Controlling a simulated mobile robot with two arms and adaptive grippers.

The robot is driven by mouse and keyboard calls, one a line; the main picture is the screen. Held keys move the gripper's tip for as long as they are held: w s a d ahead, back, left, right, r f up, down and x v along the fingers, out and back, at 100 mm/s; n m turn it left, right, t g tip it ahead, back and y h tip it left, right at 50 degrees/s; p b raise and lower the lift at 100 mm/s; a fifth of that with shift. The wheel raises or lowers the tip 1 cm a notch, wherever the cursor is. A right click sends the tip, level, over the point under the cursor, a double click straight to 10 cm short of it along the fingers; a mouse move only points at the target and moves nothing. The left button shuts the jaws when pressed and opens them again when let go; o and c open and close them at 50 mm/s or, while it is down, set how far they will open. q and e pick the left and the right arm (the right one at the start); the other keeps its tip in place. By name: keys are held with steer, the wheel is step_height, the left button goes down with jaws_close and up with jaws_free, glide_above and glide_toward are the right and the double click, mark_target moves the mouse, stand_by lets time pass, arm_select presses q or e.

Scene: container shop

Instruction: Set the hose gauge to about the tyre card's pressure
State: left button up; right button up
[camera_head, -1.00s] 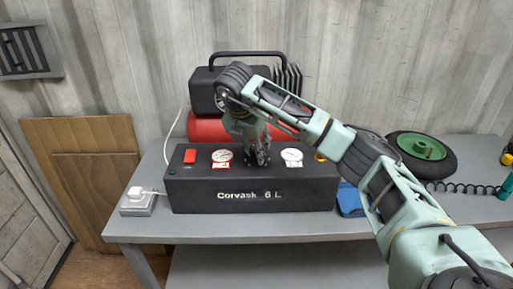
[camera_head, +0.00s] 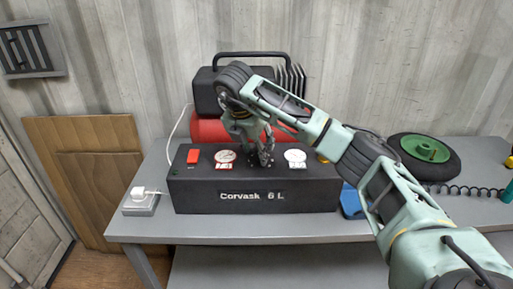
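The black compressor (camera_head: 222,203) stands on the grey table, marked "Corvask 6 L". On its sloped top are a red switch (camera_head: 193,156), a left white gauge (camera_head: 226,157) and a right white gauge (camera_head: 295,155). Their readings are too small to tell, and which one is the hose gauge I cannot tell. My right gripper (camera_head: 265,160) points down at the panel between the two gauges. Its fingers are small and dark here, and whatever they may hold is hidden. A yellow knob or fitting (camera_head: 321,158) shows partly behind my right arm. I cannot make out a tyre card. My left gripper is out of view.
A wheel with a green hub (camera_head: 425,150) lies at the right of the table (camera_head: 250,230), by a dark coiled hose (camera_head: 463,189). A blue object (camera_head: 350,203) sits beside the compressor. A white plug sits in a socket block (camera_head: 140,198) at the left.

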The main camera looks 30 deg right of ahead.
steer(key=shift+s, duration=0.1)
steer(key=v, duration=1.2)
steer(key=shift+a+f, duration=0.1)
steer(key=shift+a, duration=0.05)
stand_by(0.4)
